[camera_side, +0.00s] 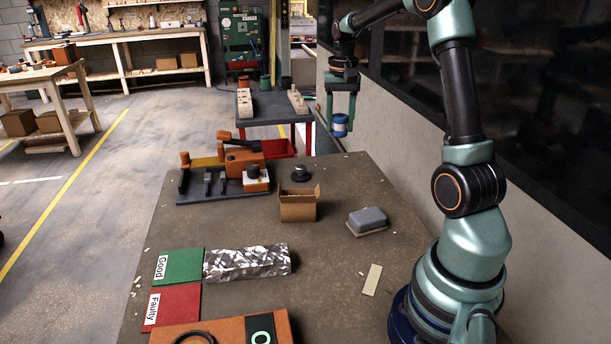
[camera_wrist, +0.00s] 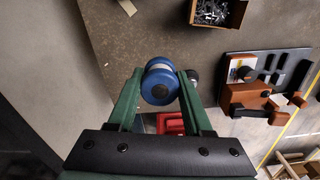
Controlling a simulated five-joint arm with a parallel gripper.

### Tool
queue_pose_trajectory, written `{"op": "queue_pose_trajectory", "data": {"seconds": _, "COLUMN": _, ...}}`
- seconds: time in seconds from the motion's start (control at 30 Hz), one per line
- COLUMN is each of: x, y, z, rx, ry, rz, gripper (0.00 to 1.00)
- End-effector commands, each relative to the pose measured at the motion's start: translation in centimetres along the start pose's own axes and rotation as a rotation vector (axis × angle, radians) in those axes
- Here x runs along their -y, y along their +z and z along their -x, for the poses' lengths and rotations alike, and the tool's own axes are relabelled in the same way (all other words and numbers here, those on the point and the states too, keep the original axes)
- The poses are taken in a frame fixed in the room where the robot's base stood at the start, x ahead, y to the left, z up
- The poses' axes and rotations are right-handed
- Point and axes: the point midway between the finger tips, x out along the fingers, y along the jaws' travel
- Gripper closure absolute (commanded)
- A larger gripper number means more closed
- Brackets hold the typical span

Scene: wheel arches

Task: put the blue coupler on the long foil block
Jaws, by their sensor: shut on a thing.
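The blue coupler (camera_wrist: 158,84), a short blue cylinder with a pale band, is held between the two green fingers of my gripper (camera_wrist: 158,92). In the side view the coupler (camera_side: 340,125) hangs below my gripper (camera_side: 341,112), beyond the far right edge of the bench top. The long foil block (camera_side: 246,262), wrapped in crumpled silver foil, lies on the near part of the bench beside the green Good card. My gripper is well away from the block, which I do not make out in the wrist view.
The open cardboard box (camera_side: 298,206) holds small metal parts in the wrist view. A grey container (camera_side: 368,220), the green Good card (camera_side: 178,266), the red Faulty card (camera_side: 172,307) and an orange-and-black fixture (camera_side: 240,170) sit on the bench. Bare bench lies between fixture and foil block.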

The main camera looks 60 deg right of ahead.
Motion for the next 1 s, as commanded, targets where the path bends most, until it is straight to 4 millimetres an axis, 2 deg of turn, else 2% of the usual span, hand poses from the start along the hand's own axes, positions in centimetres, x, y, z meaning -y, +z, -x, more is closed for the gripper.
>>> {"op": "queue_pose_trajectory", "data": {"seconds": 0.17, "x": 2.9, "y": 1.6, "z": 1.1, "rx": -0.002, "ry": -0.001, "rz": 0.127, "gripper": 1.0}}
{"op": "queue_pose_trajectory", "data": {"seconds": 0.27, "x": 6.2, "y": 3.8, "z": 1.7, "rx": -0.001, "ry": 0.0, "rz": 0.289, "gripper": 1.0}}
{"op": "queue_pose_trajectory", "data": {"seconds": 0.4, "x": 11.3, "y": 8.4, "z": 2.5, "rx": -0.001, "ry": 0.0, "rz": 0.58, "gripper": 1.0}}
{"op": "queue_pose_trajectory", "data": {"seconds": 0.6, "x": 17.1, "y": 16.1, "z": 3.7, "rx": -0.002, "ry": -0.001, "rz": 1.002, "gripper": 1.0}}
{"op": "queue_pose_trajectory", "data": {"seconds": 0.8, "x": 20.1, "y": 22.8, "z": 4.5, "rx": -0.001, "ry": -0.001, "rz": 1.338, "gripper": 1.0}}
{"op": "queue_pose_trajectory", "data": {"seconds": 0.9, "x": 20.8, "y": 24.9, "z": 4.7, "rx": -0.001, "ry": -0.001, "rz": 1.444, "gripper": 1.0}}
{"op": "queue_pose_trajectory", "data": {"seconds": 1.0, "x": 21.1, "y": 26.1, "z": 4.8, "rx": -0.001, "ry": 0.0, "rz": 1.505, "gripper": 1.0}}
